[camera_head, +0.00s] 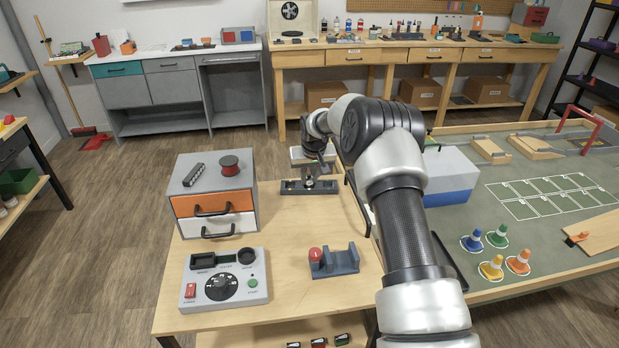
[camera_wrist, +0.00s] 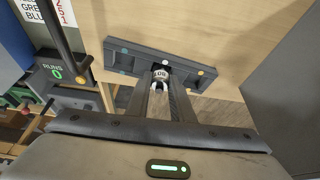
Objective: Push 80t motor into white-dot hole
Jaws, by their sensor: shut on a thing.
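The motor (camera_wrist: 160,75), a small silver cylinder with a dark end marking that is hard to read, sits between my fingertips. My gripper (camera_wrist: 161,88) is shut on it. The motor overlaps the middle of a dark grey block (camera_wrist: 124,59) in the wrist view, close beside a white dot on the block. A blue dot lies to the left and an orange dot to the right. I cannot tell how deep the motor sits. In the head view the same block (camera_head: 291,187) lies at the wooden table's back edge, with my gripper (camera_head: 310,178) directly over it.
A drawer cabinet (camera_head: 213,206) with a spool stands left. A control box (camera_head: 223,289) with a dial and a blue-grey cradle (camera_head: 340,262) with a red knob are in front. A white-and-blue box (camera_head: 450,170) is right of my arm. Bare tabletop lies between the block and cradle.

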